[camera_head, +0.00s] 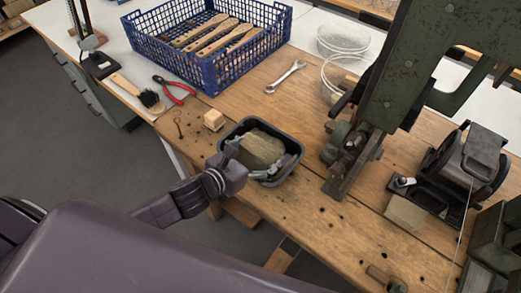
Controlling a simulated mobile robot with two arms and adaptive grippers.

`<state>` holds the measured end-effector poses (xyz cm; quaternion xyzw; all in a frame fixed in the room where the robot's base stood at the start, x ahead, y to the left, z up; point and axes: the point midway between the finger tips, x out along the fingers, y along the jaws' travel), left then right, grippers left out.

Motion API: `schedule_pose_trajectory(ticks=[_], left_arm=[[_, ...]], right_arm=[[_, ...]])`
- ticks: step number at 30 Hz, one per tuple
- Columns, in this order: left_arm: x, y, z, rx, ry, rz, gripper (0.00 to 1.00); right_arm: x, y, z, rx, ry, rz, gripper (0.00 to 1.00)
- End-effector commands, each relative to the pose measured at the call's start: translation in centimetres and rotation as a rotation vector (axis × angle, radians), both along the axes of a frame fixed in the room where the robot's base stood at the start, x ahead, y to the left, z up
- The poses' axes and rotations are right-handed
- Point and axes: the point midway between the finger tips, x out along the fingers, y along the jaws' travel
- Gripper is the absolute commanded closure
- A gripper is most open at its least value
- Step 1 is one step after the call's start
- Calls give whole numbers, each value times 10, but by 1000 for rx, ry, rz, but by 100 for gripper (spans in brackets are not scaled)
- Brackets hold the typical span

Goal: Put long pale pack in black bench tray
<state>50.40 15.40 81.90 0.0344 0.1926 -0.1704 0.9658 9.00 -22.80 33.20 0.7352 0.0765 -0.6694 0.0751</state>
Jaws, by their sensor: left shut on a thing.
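The black bench tray (290,142) stands on the wooden bench near its front edge. The long pale pack (262,146), a tan, fibrous-looking bundle, is inside the tray's outline. My left gripper (258,157) reaches in over the tray's front-left rim and is shut on the pack, with one finger on its left and one at its lower right. The gripper hides the near part of the pack and tray, so I cannot tell whether the pack touches the tray floor. My right gripper is not in view.
A small wooden block (213,120) and a hook stand left of the tray. A blue crate (208,72) of wooden brushes, red-handled pliers (174,91) and a wrench (286,76) lie behind. A green machine (412,60) rises at right, near a pale block (405,214). The bench front is mostly clear.

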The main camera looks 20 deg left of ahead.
Motion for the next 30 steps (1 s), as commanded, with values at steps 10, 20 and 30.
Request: schedule_pose_trajectory(ticks=[10, 20, 30], left_arm=[[0, 0, -7, 1, 2, 1, 10], [-1, 0, -7, 2, 4, 1, 0], [-21, 8, 7, 2, 5, -1, 0]], right_arm=[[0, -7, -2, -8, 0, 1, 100], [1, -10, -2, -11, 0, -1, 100], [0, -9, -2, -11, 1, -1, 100]])
